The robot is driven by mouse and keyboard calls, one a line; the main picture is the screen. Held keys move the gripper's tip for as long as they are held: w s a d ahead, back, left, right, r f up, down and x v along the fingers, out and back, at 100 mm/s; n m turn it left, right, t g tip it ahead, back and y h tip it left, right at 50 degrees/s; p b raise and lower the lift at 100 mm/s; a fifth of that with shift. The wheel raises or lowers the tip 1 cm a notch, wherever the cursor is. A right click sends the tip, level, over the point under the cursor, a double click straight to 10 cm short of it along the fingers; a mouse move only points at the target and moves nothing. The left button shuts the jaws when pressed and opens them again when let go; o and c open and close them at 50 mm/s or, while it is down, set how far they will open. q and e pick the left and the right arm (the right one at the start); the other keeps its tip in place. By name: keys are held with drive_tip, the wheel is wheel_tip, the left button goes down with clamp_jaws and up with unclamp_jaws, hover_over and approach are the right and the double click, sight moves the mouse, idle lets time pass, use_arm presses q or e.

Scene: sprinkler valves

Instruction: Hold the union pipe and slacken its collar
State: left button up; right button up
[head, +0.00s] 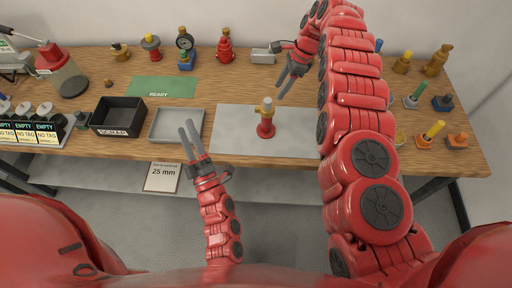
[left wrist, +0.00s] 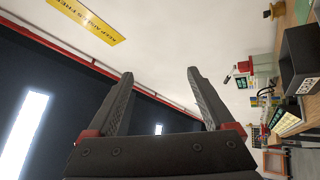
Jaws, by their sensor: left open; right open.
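The union pipe (head: 265,128) stands upright on the light grey mat in the middle of the bench. It has a red base and a brass-coloured upper part, which I take to hold the collar (head: 267,104). My left gripper (head: 187,130) is open and empty, to the left of the pipe over the grey tray's front edge. In the left wrist view its two fingers (left wrist: 160,95) stand apart with nothing between them. My right gripper (head: 287,85) is open and empty, above and behind the pipe to its right. Neither gripper touches the pipe.
A black scrap box (head: 118,132) and a shallow grey tray (head: 163,126) stand left of the mat (head: 226,145). A green READY mat (head: 180,82) lies behind them. Several valves and fittings line the back and right. The grey mat around the pipe is mostly clear.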

use_arm(q)
wheel_tip(320, 180, down, 8)
drive_tip(key=w+d+r+n+g+h, duration=0.1)
drive_tip(key=w+d+n+g+h, duration=0.1)
drive_tip(key=w+n+g+h, duration=0.15)
drive_tip(key=n+g+h, duration=0.3)
drive_tip(key=n+h, duration=0.8)
approach(265, 126)
drive_tip(key=shift+m+g, duration=0.25)
drive_tip(key=x, duration=1.1)
drive_tip(key=shift+w+d+r, duration=0.15)
drive_tip(key=shift+w+r, duration=0.05)
drive_tip(key=shift+r, duration=0.15)
drive_tip(key=shift+w+d+f, duration=0.1)
drive_tip(key=shift+w+f, duration=0.05)
drive_tip(key=shift+w+a+f+y, duration=0.1)
drive_tip(key=shift+w+a+y, duration=0.1)
drive_tip(key=shift+w+y, duration=0.1)
